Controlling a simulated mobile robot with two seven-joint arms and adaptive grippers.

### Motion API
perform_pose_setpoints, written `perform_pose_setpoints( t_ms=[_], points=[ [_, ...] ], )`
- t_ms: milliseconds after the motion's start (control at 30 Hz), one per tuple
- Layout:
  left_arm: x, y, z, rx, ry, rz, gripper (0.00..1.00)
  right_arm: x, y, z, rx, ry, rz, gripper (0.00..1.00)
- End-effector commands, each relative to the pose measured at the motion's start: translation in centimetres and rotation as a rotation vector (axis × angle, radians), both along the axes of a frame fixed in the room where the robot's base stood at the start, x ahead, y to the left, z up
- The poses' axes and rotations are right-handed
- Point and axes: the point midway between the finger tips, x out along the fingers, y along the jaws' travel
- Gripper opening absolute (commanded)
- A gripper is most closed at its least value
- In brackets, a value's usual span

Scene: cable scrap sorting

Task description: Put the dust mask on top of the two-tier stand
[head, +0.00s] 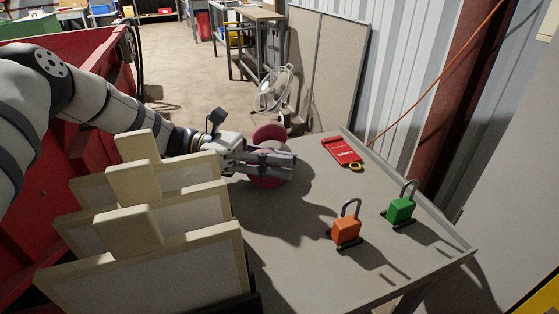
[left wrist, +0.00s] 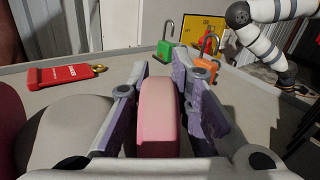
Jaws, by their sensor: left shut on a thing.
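The dust mask has round pink filter discs (head: 268,133) and a grey body that shows at the lower left of the left wrist view (left wrist: 70,130). My left gripper (head: 292,166) is shut on the mask; in the left wrist view a pink part (left wrist: 158,115) sits between the two fingers. The mask is at the left far part of the grey table; I cannot tell whether it touches the tabletop. I cannot pick out a two-tier stand in either view. My right gripper is not in view.
An orange padlock (head: 346,231) and a green padlock (head: 400,210) stand on the table (head: 290,235). A red tag holder (head: 342,151) lies at the far edge. Several pale panels with block tops (head: 150,270) stand at the left, near my left arm. The table's middle is clear.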

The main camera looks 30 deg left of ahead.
Motion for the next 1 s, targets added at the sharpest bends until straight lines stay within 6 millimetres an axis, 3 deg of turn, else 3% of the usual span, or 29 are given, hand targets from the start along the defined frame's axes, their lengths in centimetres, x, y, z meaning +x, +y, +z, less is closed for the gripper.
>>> perform_pose_setpoints(
  t_ms=[100, 133, 200, 567, 900, 1000],
  points=[
    [0.0, 0.0, -0.4, -0.001, 0.001, 0.0, 0.0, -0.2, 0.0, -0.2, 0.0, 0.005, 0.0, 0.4],
    [0.0, 0.0, -0.4, 0.0, 0.001, 0.0, 0.23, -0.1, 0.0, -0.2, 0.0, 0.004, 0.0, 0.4],
    [0.0, 0.0, -0.4, 0.0, 0.001, 0.0, 0.39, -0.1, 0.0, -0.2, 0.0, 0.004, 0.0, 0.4],
    [0.0, 0.3, 0.1, 0.002, -0.001, 0.003, 0.39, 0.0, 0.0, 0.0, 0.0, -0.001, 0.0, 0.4],
    [-1.8, 8.8, -0.3, 0.002, 0.002, 0.006, 0.39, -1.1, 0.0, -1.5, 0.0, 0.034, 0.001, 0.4],
    [-2.2, 10.6, -0.3, 0.001, 0.002, 0.004, 0.39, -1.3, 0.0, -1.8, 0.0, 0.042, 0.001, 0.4]
  ],
)
